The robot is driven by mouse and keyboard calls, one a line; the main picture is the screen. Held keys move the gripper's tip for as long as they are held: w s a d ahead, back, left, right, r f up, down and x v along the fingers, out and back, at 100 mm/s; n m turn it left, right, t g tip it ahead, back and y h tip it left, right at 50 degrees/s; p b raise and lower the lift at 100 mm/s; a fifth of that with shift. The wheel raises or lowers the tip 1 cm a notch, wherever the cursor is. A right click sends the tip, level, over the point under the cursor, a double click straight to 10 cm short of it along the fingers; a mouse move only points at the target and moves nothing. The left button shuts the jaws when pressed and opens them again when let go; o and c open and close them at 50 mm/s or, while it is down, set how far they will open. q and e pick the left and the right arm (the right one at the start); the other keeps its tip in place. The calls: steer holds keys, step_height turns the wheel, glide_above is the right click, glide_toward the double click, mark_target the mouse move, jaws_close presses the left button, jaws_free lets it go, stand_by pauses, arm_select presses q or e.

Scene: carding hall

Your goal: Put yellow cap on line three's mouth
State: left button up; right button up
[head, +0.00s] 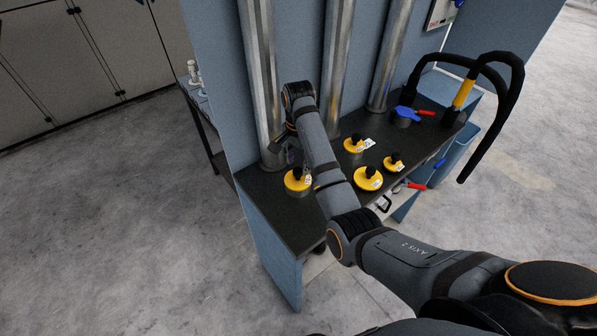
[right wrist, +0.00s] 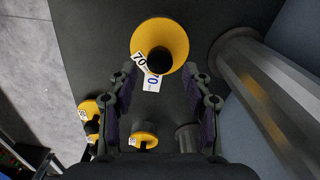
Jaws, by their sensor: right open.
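Several yellow caps with black knobs stand on the dark shelf in the head view: one at the left end (head: 297,181), one behind the arm (head: 354,145), one at the front (head: 367,179) and one to its right (head: 393,163). Which is meant, and which mouth is line three's, I cannot tell. My right gripper (right wrist: 160,74) is open and empty. In the right wrist view a yellow cap (right wrist: 165,36) with white tags, one reading 70, lies just beyond and between its fingertips. In the head view its fingers are partly hidden by my arm. My left gripper is not in view.
Metal pipes (head: 259,75) rise along the shelf's (head: 270,205) back; one (right wrist: 265,95) is close right of my fingers in the wrist view. Floor is clear at left.

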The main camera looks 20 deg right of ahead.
mark_target(299, 170)
step_height(299, 170, up, 9)
steer(key=p, duration=0.7)
steer(key=shift+f, duration=0.2)
